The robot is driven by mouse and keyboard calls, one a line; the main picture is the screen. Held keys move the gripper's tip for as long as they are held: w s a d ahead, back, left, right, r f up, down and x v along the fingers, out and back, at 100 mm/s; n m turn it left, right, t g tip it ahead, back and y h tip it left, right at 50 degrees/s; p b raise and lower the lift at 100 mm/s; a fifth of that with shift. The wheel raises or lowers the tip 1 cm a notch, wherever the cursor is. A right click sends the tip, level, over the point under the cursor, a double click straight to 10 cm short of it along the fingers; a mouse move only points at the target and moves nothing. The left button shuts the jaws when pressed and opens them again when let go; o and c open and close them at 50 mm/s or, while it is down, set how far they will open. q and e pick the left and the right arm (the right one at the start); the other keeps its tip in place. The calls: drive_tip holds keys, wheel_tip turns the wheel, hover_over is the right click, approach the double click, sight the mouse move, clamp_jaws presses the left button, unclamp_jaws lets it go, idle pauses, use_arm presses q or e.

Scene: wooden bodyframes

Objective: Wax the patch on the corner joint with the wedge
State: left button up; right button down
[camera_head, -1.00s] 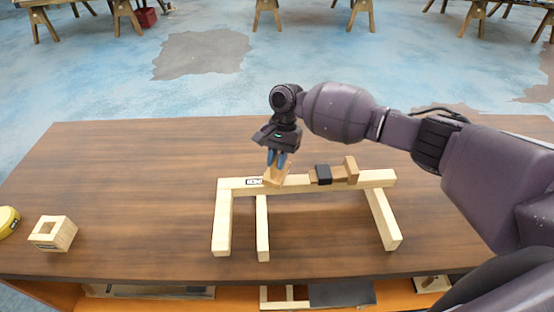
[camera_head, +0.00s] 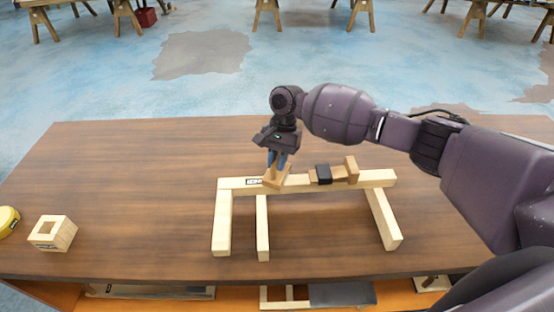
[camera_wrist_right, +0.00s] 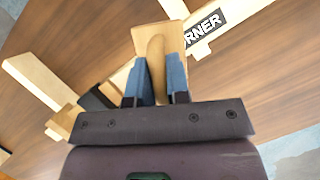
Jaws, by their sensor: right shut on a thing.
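The wooden frame (camera_head: 222,222) lies on the table with its long rail at the back. A black-and-white label (camera_head: 254,182) sits near the rail's left corner; in the right wrist view the label (camera_wrist_right: 203,28) shows the letters "RNER". My right gripper (camera_head: 277,163) is shut on the wooden wedge (camera_head: 275,179), which also shows between the blue fingers in the right wrist view (camera_wrist_right: 157,40). The wedge is tilted at the rail, just right of the label. I cannot tell whether it touches the rail. The patch is not distinguishable. My left gripper is not in view.
A wooden piece with a black band (camera_head: 323,175) lies along the rail to the right of the wedge. A hollow wooden block (camera_head: 52,234) and a yellow round object (camera_head: 8,219) stand at the table's left. The table (camera_head: 130,180) is clear around the frame's left side.

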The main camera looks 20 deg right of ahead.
drive_tip(key=shift+f, duration=0.7)
idle(0.3)
drive_tip(key=shift+s+d+r+p, duration=0.1)
drive_tip(key=shift+s+d+p, duration=0.05)
drive_tip(key=shift+d+p, duration=0.4)
drive_tip(key=shift+s+d+r+p, duration=0.1)
drive_tip(key=shift+d+p, duration=0.35)
drive_tip(key=shift+p, duration=0.15)
drive_tip(key=shift+s+d+p, duration=0.15)
drive_tip(key=shift+d+p, duration=0.15)
drive_tip(key=shift+d, duration=0.25)
drive_tip(key=shift+d+f, duration=0.1)
drive_tip(key=shift+d, duration=0.25)
drive_tip(key=shift+s+d, duration=0.25)
drive_tip(key=shift+d, duration=0.65)
drive_tip(key=shift+s+d, duration=0.25)
drive_tip(key=shift+d, duration=0.65)
drive_tip(key=shift+a, duration=0.15)
